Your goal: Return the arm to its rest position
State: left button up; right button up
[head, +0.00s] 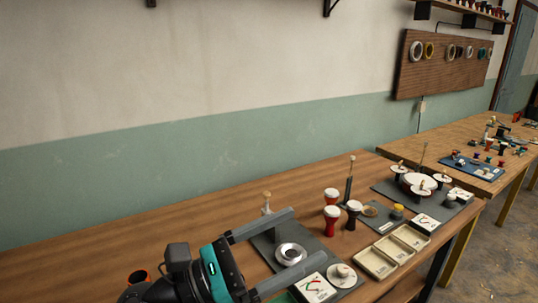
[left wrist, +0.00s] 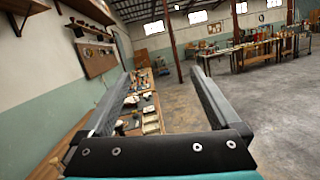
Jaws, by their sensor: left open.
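My left gripper (head: 300,254) comes in at the bottom of the head view, above the near part of the wooden table (head: 130,228). Its two grey fingers are spread wide and nothing is between them. In the left wrist view the open fingers (left wrist: 165,95) point out along the table and into the room. My right gripper is not in view.
Near the fingers are a grey mat with a silver ring (head: 291,254) and a white disc (head: 341,275). Goblet drums (head: 332,213), beige trays (head: 391,252) and a dark mat with white discs (head: 420,183) stand farther right. The table's left part is mostly clear.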

pick_arm(q)
jog(key=w+a+n+t+y, duration=0.3)
jog(key=a+n+t+y, duration=0.25)
jog(key=n, duration=0.65)
jog(key=w+a+n+t+y, duration=0.3)
jog(key=a+n+t+y, duration=0.25)
jog(key=n, duration=0.65)
jog(key=s+a+f+n+g+y, duration=0.2)
jog(key=a+f+n+y, duration=0.25)
jog(key=f+n, duration=0.3)
jog(key=s+a+f+n+g+y, duration=0.25)
jog(key=a+f+n+y, duration=0.2)
jog(key=f+n, duration=0.3)
jog(key=s+f+n+g+h, duration=0.1)
jog(key=s+f+n+g, duration=0.95)
jog(key=s+f, duration=0.55)
jog(key=s+f+g+b, duration=0.1)
jog(key=s+f, duration=0.1)
jog(key=f, duration=0.9)
jog(key=s+f+g+b, duration=0.1)
jog(key=s+f, duration=0.1)
jog(key=f, duration=0.8)
jog(key=s+a+f+g+b, duration=0.1)
jog(key=s+f, duration=1.5)
jog(key=shift+a+f, duration=0.2)
jog(key=shift+a, duration=0.2)
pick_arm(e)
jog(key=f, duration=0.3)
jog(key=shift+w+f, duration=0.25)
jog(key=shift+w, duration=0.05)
